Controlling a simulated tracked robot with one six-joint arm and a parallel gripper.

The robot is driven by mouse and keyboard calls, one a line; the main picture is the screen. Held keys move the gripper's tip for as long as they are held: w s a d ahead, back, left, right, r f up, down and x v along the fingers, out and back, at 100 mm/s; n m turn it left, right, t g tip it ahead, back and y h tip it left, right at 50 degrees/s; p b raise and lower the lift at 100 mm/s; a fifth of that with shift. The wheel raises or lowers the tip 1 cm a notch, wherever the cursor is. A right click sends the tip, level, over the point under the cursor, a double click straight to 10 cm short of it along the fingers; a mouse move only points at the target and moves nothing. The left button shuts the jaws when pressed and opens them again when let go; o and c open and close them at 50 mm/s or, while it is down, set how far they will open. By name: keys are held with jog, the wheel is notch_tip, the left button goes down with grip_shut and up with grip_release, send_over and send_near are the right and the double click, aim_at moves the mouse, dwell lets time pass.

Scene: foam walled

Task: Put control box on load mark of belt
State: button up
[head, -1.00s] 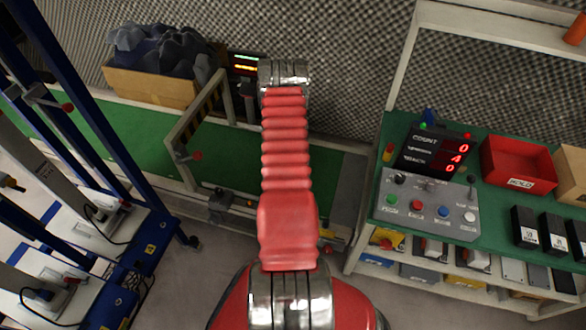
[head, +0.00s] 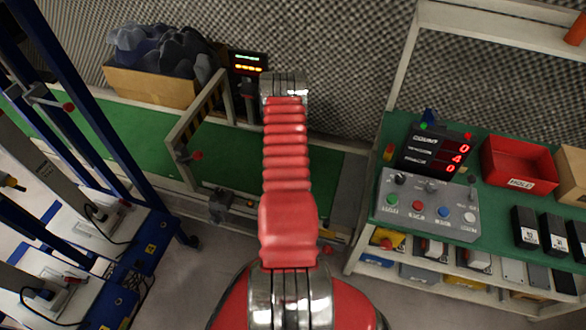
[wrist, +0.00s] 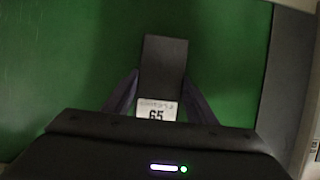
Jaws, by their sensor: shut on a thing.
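In the wrist view a black control box (wrist: 164,68) with a white label reading 65 sits between the two fingers of my gripper (wrist: 162,98). The gripper is shut on it. The green belt (wrist: 60,80) fills the view beneath the box; I cannot tell whether the box touches it. In the head view the belt (head: 225,150) runs along the wall, and my red arm reaches over it. The arm hides my gripper and the held box there. I cannot make out a load mark in either view.
A barrier frame (head: 195,125) crosses the belt left of my arm. A cardboard box (head: 150,82) stands at the back left. Blue racks (head: 110,145) stand at left. At right a bench holds a control panel (head: 428,202), a red HOLD bin (head: 515,165) and several black boxes (head: 525,228).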

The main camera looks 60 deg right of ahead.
jog(key=o, duration=1.4)
jog(key=shift+f, duration=0.1)
jog(key=shift+v, duration=6.15)
jog(key=shift+w+d, duration=0.1)
